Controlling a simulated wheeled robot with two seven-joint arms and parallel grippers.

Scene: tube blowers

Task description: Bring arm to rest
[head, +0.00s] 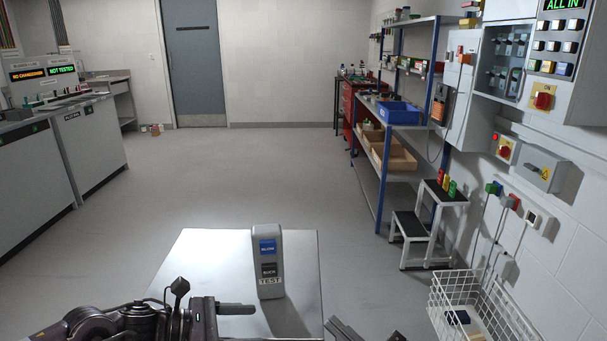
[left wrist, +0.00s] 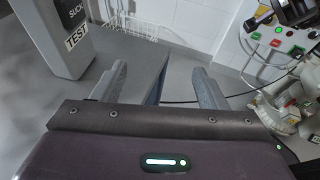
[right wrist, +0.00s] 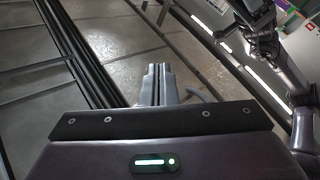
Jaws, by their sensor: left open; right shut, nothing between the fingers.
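My left gripper (head: 252,324) reaches in from the left over the near part of the pale table, just in front of a grey tester box. It is open and empty, with its fingers apart in the left wrist view (left wrist: 160,85). My right gripper (head: 343,330) is at the bottom edge of the head view, partly cut off. Its fingers are together with nothing between them in the right wrist view (right wrist: 157,82). The tester box (head: 284,262) stands upright, with a blue BLOW label, a dark SUCK label and TEST below. It also shows in the left wrist view (left wrist: 55,35).
The pale table top (head: 195,265) is otherwise clear. A white wire basket (head: 480,305) with items and a step stool (head: 428,225) stand at right. Wall control boxes (head: 545,165) and blue-framed shelves (head: 400,130) line the right side. Open floor lies beyond.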

